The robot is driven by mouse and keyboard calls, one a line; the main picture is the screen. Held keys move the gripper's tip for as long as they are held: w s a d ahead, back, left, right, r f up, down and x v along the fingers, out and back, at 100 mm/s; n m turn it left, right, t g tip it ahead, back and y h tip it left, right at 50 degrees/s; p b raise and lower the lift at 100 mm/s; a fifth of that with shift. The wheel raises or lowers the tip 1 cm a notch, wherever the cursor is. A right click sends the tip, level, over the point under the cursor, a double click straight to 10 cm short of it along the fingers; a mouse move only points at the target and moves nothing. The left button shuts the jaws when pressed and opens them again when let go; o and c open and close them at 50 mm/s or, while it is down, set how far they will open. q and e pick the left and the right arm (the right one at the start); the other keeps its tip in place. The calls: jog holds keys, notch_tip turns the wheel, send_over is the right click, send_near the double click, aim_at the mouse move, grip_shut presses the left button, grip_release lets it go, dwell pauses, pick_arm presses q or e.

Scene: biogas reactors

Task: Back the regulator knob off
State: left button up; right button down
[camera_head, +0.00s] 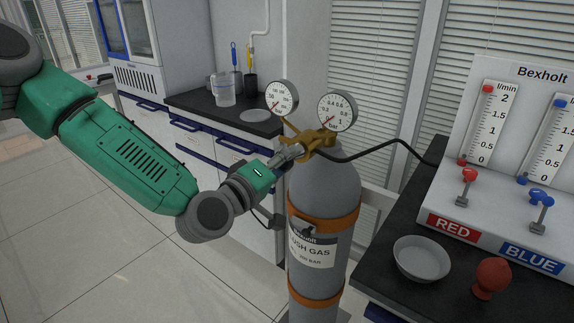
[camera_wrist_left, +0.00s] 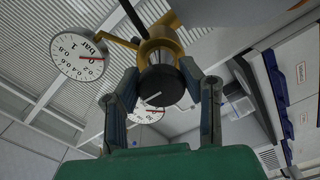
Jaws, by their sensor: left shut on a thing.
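The regulator is a brass fitting (camera_head: 318,140) on top of the grey gas cylinder (camera_head: 325,185). It carries two round gauges, a left one (camera_head: 282,98) and a right one (camera_head: 338,111) marked in bar. My left gripper (camera_head: 298,152) reaches the regulator from the left. In the left wrist view the black regulator knob (camera_wrist_left: 160,87), with a white line on its face, sits between the two fingers of my left gripper (camera_wrist_left: 162,80), which are shut on it. In the head view the gripper mostly hides the knob. My right gripper is out of view.
A black hose (camera_head: 375,150) runs right from the regulator to the flowmeter panel (camera_head: 505,130) with red and blue valves. A grey bowl (camera_head: 422,258) and a red knob-shaped object (camera_head: 491,278) stand on the dark bench. A counter with beakers (camera_head: 222,90) stands behind.

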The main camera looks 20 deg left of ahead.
pick_arm(q)
jog(key=n, duration=0.1)
jog(key=n+b, duration=0.1)
jog(key=n, duration=0.2)
jog(key=shift+w+a+n, duration=0.15)
jog(key=shift+a+n, duration=0.1)
jog(key=shift+n, duration=0.05)
jog(key=shift+n+b, duration=0.3)
jog(key=shift+d, duration=0.1)
jog(key=shift+f, duration=0.15)
jog(key=o, duration=1.2)
jog(key=shift+s, duration=0.2)
jog(key=shift+c, duration=0.2)
jog(key=shift+o, duration=0.3)
